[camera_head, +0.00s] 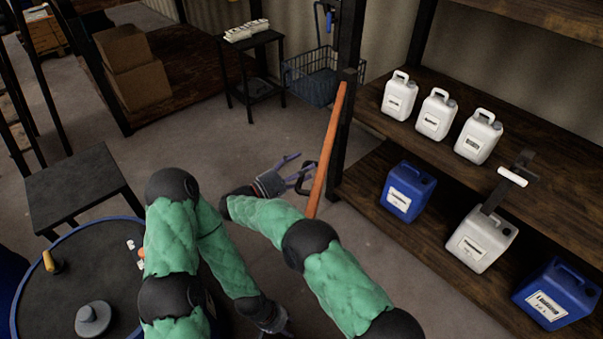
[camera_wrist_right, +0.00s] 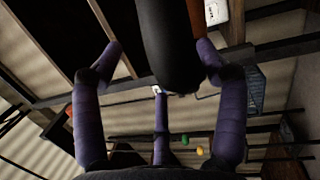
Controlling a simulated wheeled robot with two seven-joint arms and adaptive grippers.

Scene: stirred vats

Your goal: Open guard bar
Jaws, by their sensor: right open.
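The guard bar (camera_head: 328,150) is a long orange bar. It stands tilted beside the dark shelf post, its upper end near the post's top and its lower end behind my right arm. A black loop handle (camera_head: 306,184) sits on its lower half. My right gripper (camera_head: 291,172) is open, just left of the bar, with its fingers pointing toward the handle. In the right wrist view its purple fingers (camera_wrist_right: 162,75) are spread around a thick black rounded piece (camera_wrist_right: 168,45), probably the handle; contact is unclear. My left gripper (camera_head: 274,322) hangs low at the bottom edge, its fingers hardly visible.
Shelves at the right hold white jugs (camera_head: 435,115) and blue jugs (camera_head: 408,190); a black bracket with a white grip (camera_head: 512,177) sticks out there. A round vat lid (camera_head: 60,290) is at lower left. A wire basket (camera_head: 310,78) stands behind the bar. Floor left of the bar is clear.

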